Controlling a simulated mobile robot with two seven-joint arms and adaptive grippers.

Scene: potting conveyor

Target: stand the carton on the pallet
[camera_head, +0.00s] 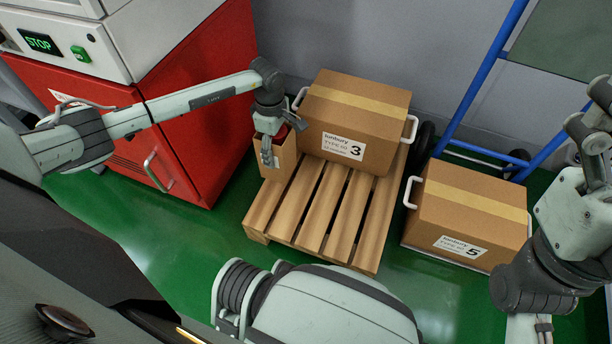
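A small brown carton (285,157) is upright over the back left corner of the wooden pallet (312,222). My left gripper (275,143) comes down on it from above, with one finger against its near face, and appears shut on it. Something red shows at the carton's top under the gripper. I cannot tell whether the carton's base touches the pallet or hangs just above it. A large taped box labelled 3 (335,122) stands on the back of the pallet, close to the right of the carton. My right arm is at the right edge; its gripper is out of the frame.
A red cabinet (205,110) stands left of the pallet. A box labelled 5 (468,212) with white handles sits to the right, by a blue hand truck (478,88). The pallet's front slats are bare. Green floor (190,245) is open at front left.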

